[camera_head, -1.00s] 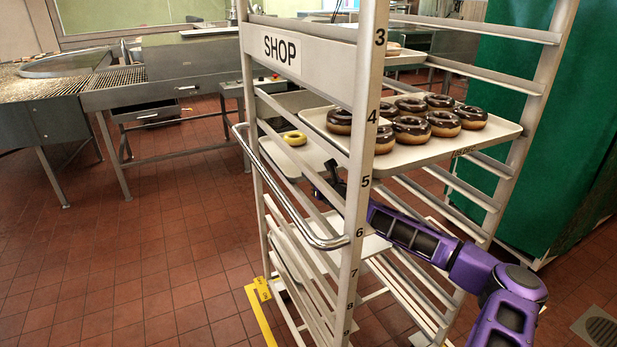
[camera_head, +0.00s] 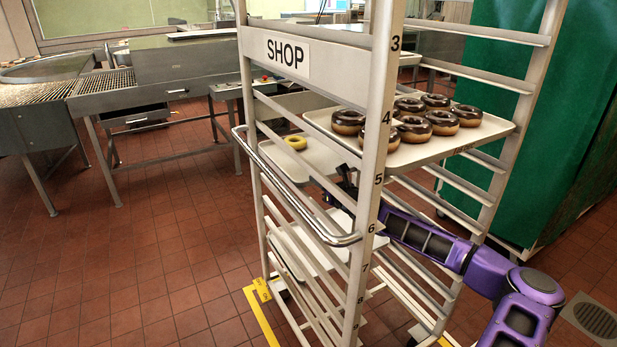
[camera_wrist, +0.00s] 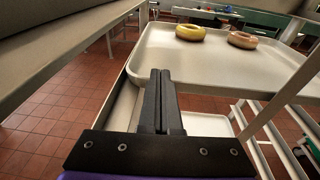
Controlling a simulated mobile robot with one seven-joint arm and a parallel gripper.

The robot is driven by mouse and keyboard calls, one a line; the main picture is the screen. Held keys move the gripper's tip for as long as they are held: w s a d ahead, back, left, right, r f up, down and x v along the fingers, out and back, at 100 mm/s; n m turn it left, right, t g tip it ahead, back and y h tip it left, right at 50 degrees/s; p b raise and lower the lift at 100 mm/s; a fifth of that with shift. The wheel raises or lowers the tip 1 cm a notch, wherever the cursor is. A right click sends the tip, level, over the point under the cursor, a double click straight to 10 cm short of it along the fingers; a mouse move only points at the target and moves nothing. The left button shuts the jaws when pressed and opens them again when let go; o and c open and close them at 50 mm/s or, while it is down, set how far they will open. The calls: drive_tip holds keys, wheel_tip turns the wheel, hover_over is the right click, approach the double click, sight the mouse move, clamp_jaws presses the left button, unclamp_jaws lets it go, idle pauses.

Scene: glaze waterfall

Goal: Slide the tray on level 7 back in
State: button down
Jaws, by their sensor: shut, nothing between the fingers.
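The white rack holds a pale, bare-looking tray (camera_head: 318,246) at about level 7, low behind the rack's near post and rails, which hide part of it. A pale tray corner also shows low in the wrist view (camera_wrist: 207,125), below the tray with ring doughnuts. My gripper (camera_head: 345,180) is partly hidden by the near post, above the low tray. In the wrist view my gripper (camera_wrist: 161,75) is shut and empty. Its fingers overlap the near left corner of the doughnut tray (camera_wrist: 215,66) in the picture; I cannot tell whether they touch it.
A tray (camera_head: 430,152) of chocolate doughnuts sits near level 4. Below it, another tray (camera_head: 277,160) carries a yellow doughnut (camera_head: 296,142). The rack's curved handle (camera_head: 325,236) and near post (camera_head: 376,160) stand close to my arm. Tiled floor is open at the left.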

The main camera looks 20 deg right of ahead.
drive_tip(key=shift+d+f, duration=0.1)
drive_tip(key=shift+f, duration=0.3)
drive_tip(key=shift+r+p, duration=0.5)
drive_tip(key=shift+r, duration=0.25)
drive_tip(key=shift+w, duration=0.1)
